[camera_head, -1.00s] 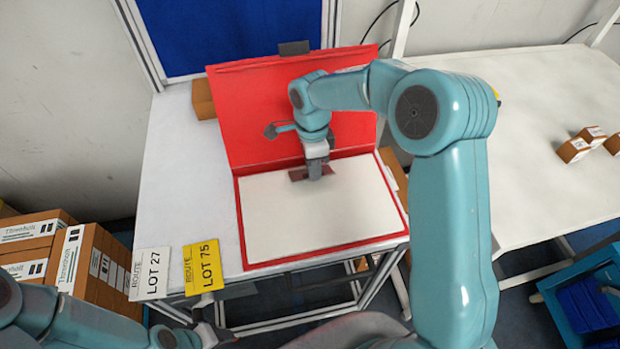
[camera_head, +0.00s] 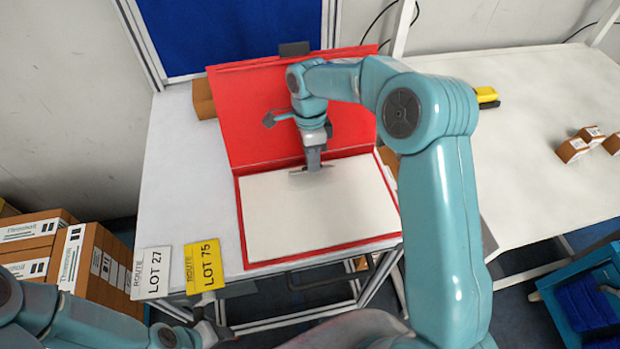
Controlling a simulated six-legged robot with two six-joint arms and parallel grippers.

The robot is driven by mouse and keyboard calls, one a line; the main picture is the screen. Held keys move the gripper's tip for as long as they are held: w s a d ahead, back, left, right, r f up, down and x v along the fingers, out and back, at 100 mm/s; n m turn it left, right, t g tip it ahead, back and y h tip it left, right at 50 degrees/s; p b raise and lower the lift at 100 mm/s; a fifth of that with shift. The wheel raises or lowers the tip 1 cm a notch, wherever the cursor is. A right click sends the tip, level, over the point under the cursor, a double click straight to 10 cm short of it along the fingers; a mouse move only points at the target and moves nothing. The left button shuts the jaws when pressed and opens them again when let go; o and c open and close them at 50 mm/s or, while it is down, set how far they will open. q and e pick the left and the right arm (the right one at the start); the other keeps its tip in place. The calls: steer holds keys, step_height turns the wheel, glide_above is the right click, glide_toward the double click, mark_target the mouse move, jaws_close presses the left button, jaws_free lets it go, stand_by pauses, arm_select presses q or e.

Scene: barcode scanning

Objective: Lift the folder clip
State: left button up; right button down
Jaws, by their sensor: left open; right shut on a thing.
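An open red folder (camera_head: 242,245) lies on the white table, its lid leaning up at the back, with white sheets (camera_head: 310,215) inside. My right gripper (camera_head: 313,163) reaches down over the back middle of the sheets, near the hinge. It is shut on the folder clip (camera_head: 298,171), a thin dark strip partly hidden by the fingers. I cannot tell whether the clip is clear of the paper. My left gripper (camera_head: 213,322) is open, low at the front, below the table's front edge.
A white LOT 27 card (camera_head: 151,272) and a yellow LOT 75 card (camera_head: 204,267) are at the table's front left edge. A yellow and black device (camera_head: 486,96) and small brown boxes (camera_head: 573,148) sit on the right table. Cartons (camera_head: 88,265) stand at lower left.

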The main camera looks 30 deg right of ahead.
steer(key=shift+w+d+r+g, duration=0.2)
steer(key=shift+w+r+g, duration=0.25)
steer(key=shift+w, duration=0.25)
steer(key=shift+w+d+r+g+y, duration=0.1)
steer(key=shift+w+r+g+y, duration=0.05)
steer(key=shift+w+g+y, duration=0.3)
stand_by(0.4)
steer(key=c, duration=1.1)
jaws_free()
steer(key=shift+r, duration=0.1)
steer(key=shift+o, duration=0.2)
